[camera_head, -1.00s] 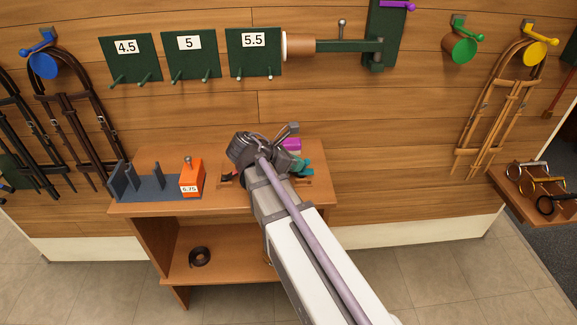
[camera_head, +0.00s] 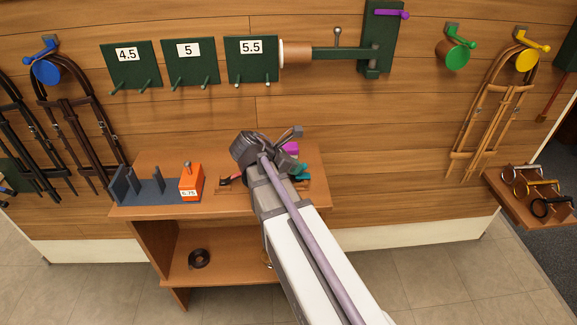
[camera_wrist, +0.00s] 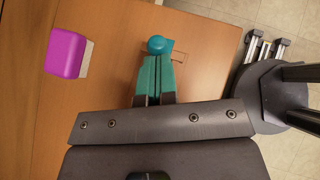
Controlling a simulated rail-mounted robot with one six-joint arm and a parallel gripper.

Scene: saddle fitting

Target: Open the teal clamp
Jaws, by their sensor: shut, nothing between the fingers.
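The teal clamp shows in the wrist view as a round teal knob (camera_wrist: 158,45) with a long teal body (camera_wrist: 155,76) below it, split by a dark line. In the head view a little of the teal clamp (camera_head: 302,171) shows on the bench top, beside my arm's wrist, which hides much of it. My gripper (camera_wrist: 155,98) is shut with nothing held. Its dark finger ends lie at the near end of the teal body in the wrist view. I cannot tell whether they touch it. In the head view the fingers are hidden.
A purple block (camera_wrist: 67,50) stands left of the teal clamp. An orange block (camera_head: 191,184) and a dark slotted stand (camera_head: 150,186) are at the left of the wooden bench (camera_head: 225,206). A side shelf with rings (camera_head: 541,190) is at the far right.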

